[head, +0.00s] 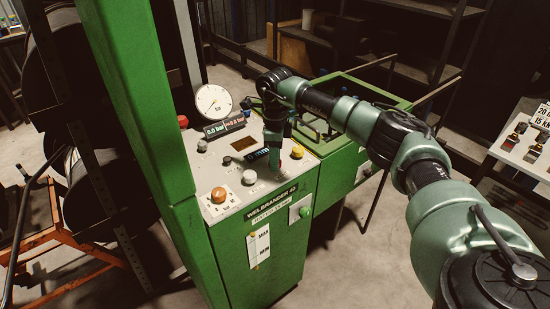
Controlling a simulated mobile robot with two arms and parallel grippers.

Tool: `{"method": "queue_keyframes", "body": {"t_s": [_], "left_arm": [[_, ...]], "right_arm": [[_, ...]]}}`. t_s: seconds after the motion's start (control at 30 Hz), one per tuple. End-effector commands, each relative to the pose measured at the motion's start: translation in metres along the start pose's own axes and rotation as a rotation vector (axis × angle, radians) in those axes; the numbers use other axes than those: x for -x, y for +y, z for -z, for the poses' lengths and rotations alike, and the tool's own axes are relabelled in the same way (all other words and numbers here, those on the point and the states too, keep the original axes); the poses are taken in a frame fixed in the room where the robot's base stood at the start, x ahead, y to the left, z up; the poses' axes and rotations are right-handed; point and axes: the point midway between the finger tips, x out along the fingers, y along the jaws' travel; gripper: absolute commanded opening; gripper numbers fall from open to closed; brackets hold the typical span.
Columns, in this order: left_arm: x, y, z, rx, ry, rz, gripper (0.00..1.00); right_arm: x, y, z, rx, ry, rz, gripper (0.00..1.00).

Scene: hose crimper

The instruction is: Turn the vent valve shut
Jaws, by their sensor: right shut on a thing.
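The green crimper cabinet (265,228) has a pale sloping control panel (232,190) on top. My right arm reaches in from the right, and its gripper (278,172) points down at the panel's right part. It is shut on a small control there, which I take to be the vent valve; the fingers hide most of it, so its turn position cannot be read. My left gripper is not in view.
An orange knob (219,194) and a grey knob (249,177) sit left of my gripper. A green knob (305,212) is on the cabinet's front. A green post (145,120) rises at the left. A table with small parts (520,150) stands far right.

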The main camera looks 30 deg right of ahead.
Motion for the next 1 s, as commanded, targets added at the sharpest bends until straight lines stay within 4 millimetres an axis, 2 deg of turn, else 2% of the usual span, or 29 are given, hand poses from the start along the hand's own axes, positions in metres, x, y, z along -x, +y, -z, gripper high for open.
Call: {"method": "queue_keyframes", "body": {"t_s": [0.03, 0.1, 0.47, 0.57, 0.83, 1.0], "left_arm": [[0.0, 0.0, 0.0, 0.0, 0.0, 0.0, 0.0], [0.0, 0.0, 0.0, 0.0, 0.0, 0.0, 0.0], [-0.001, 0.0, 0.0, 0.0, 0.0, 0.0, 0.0], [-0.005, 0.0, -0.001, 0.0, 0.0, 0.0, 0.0], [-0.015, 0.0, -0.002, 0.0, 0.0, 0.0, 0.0], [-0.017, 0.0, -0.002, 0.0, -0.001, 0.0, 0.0]], "right_arm": [[0.001, -0.001, 0.0, 0.001, -0.002, 0.003, 0.4], [0.001, -0.001, 0.0, 0.0, -0.002, 0.003, 0.56], [0.004, -0.001, 0.0, -0.001, -0.001, 0.002, 0.56], [0.015, -0.002, -0.001, -0.001, -0.004, 0.005, 0.56], [0.06, -0.001, -0.001, -0.001, -0.003, 0.004, 0.56], [0.076, -0.001, 0.0, -0.001, -0.001, 0.003, 0.56]]}}
